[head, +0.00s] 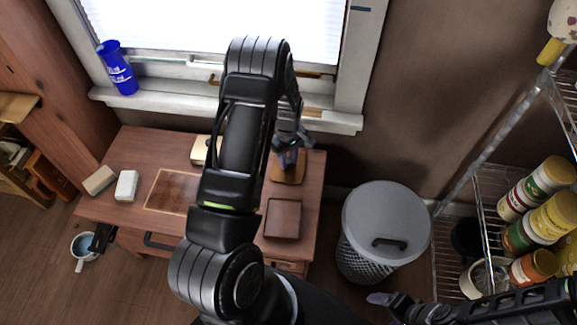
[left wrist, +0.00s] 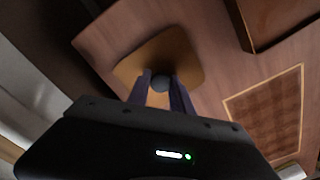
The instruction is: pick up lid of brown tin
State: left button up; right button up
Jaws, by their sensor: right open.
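The brown tin's lid (head: 290,174) is a tan-brown rounded square on the far right of the wooden table. My left gripper (head: 290,158) is above the lid, pointing down. In the left wrist view its two fingers (left wrist: 160,88) stand on either side of the knob. I cannot tell whether they press on it. The tin's body below the lid is hidden. My right gripper (head: 382,299) is open and empty, low in the head view near the bin.
A dark brown square tray (head: 283,218) lies at the table's front right. A grey lidded bin (head: 380,215) and a wire rack with tins (head: 540,185) stand right.

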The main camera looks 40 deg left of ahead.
aim_at(288, 160)
pick_arm(q)
grip_shut()
notch_tip(288, 160, up, 10)
pick_arm(e)
jog(key=shift+r, duration=0.2)
dwell(0.5)
dwell(0.5)
